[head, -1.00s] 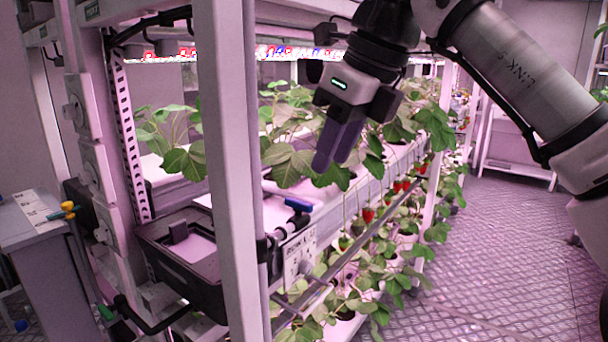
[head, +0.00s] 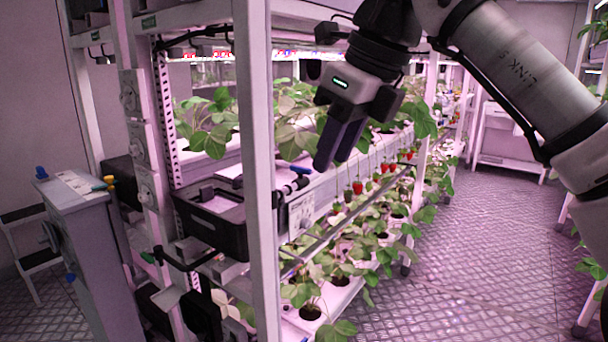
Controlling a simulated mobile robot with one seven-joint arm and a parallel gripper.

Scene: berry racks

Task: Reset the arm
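My gripper (head: 338,145) hangs from my arm in the upper middle of the head view, its two dark fingers pointing down. The fingers look close together, but the angle hides whether a gap lies between them. I see nothing held at their tips. The gripper appears in front of the berry rack (head: 258,200), with green leaves and a white trough behind it. My arm reaches in from the right edge, bent at the top of the picture.
Red strawberries (head: 358,187) hang along the rack's trough. A black bin (head: 215,225) sits on the rack's near end. A grey cabinet (head: 85,240) stands at left. The patterned metal aisle floor (head: 470,250) is open at right, with a white shelf stand (head: 508,140) at its far end.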

